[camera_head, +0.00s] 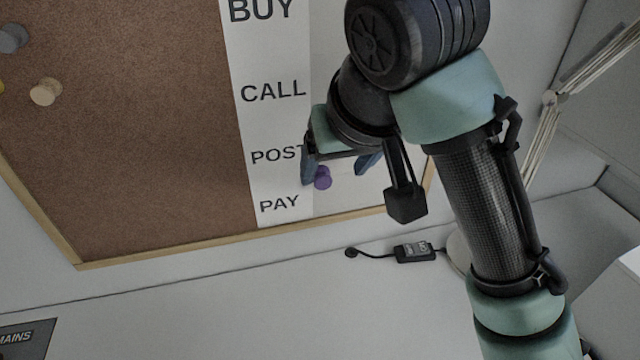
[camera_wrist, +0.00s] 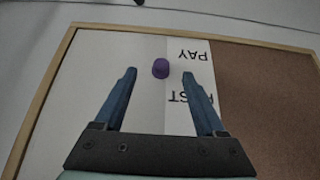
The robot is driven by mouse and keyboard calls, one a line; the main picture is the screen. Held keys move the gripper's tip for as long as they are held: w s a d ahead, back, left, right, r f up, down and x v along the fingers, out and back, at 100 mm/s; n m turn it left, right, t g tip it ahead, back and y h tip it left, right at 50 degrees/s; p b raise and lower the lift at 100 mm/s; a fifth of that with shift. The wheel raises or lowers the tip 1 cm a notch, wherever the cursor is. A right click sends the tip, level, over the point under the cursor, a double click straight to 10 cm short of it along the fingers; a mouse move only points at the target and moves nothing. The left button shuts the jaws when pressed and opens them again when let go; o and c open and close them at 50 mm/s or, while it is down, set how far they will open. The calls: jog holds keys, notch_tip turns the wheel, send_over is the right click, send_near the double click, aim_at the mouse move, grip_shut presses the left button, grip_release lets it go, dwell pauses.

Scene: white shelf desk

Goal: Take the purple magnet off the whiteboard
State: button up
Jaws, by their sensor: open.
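The purple magnet (camera_head: 323,178) is on the whiteboard (camera_head: 340,199), close to the strip with printed words and between the heights of POST and PAY. In the wrist view the purple magnet (camera_wrist: 161,68) lies slightly beyond the fingertips, in line with the gap between them. My gripper (camera_head: 338,182) is open and empty in front of the whiteboard; in the wrist view my gripper (camera_wrist: 158,73) has its two blue fingers spread to either side of the magnet. I cannot tell the exact gap to the board.
A corkboard (camera_head: 150,130) with pins, including a tan pin (camera_head: 46,91), adjoins the word strip (camera_head: 265,120) on the left. A black adapter with a cable (camera_head: 413,252) lies below the board. A lamp arm (camera_head: 548,120) stands at right.

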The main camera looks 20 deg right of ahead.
aim_at(324, 176)
jog(key=shift+w+r+b+x, duration=0.15)
jog(key=shift+b+x, duration=0.3)
jog(key=shift+x, duration=0.55)
jog(key=shift+w+r+b+x, duration=0.15)
jog(key=shift+b+x, duration=0.25)
jog(key=shift+x, duration=0.55)
jog(key=shift+w+b+x, duration=0.2)
jog(key=shift+b+x, duration=0.25)
jog(key=shift+x, duration=0.55)
jog(key=shift+a, duration=0.1)
jog(key=shift+c, duration=0.3)
grip_shut()
